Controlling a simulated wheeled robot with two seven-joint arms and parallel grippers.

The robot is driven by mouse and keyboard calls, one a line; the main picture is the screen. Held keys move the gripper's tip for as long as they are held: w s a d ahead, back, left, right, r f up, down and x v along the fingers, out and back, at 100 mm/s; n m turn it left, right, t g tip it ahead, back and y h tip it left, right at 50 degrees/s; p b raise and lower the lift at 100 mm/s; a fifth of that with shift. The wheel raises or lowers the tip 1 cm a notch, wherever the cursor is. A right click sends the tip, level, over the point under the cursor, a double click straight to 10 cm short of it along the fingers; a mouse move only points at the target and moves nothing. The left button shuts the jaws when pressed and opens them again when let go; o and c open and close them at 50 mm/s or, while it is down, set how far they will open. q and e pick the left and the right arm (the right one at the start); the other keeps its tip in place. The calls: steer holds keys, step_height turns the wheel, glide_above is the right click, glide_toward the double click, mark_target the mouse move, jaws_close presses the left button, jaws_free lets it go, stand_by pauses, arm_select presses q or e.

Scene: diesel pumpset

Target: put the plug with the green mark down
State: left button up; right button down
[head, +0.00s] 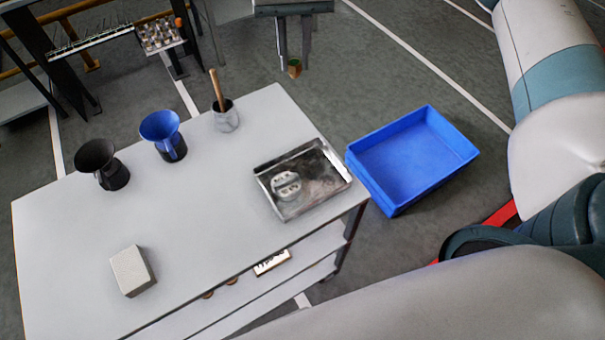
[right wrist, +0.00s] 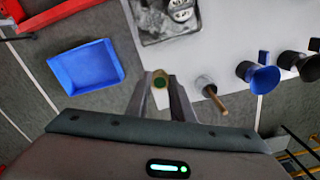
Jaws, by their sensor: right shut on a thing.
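My right gripper (head: 294,62) hangs at the top of the head view, beyond the table's far edge. It is shut on a small brownish plug with a green mark (head: 295,71). In the right wrist view the plug (right wrist: 160,83) sits between the fingertips, and its round green end faces the camera. Nothing touches the plug from below that I can see. My left gripper is not in view.
The white table (head: 200,250) holds a metal tray (head: 325,203) with a pale part in it, a cup with a wooden handle (head: 226,120), blue (head: 162,130) and black (head: 98,158) funnel-topped vessels, and a pale block (head: 131,271). A blue bin (head: 447,188) stands right of the table.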

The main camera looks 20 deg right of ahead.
steer(key=s+d+f+m, duration=0.5)
steer(key=s+m, duration=0.1)
steer(key=s, duration=0.1)
steer(key=s+d+f+m+b, duration=0.1)
steer(key=s+d+f+m, duration=0.4)
steer(key=s+m, duration=0.2)
steer(key=shift+s+f, duration=0.35)
steer(key=shift+s, duration=0.4)
steer(key=shift+w+a, duration=0.1)
steer(key=w+a+f+p, duration=0.1)
steer(key=w+a+f, duration=0.1)
steer(key=w+a+f+p, duration=0.2)
steer(key=w+a, duration=0.1)
steer(key=w+a+f+p, duration=0.1)
steer(key=w+a+f, duration=0.1)
steer(key=a, duration=0.1)
steer(key=shift+w+f+p, duration=0.15)
steer(key=shift+f+p, duration=0.05)
steer(key=shift+p, duration=0.1)
steer(key=shift+w+a+f, duration=0.25)
steer(key=shift+f, duration=0.05)
steer(key=shift+f, duration=0.1)
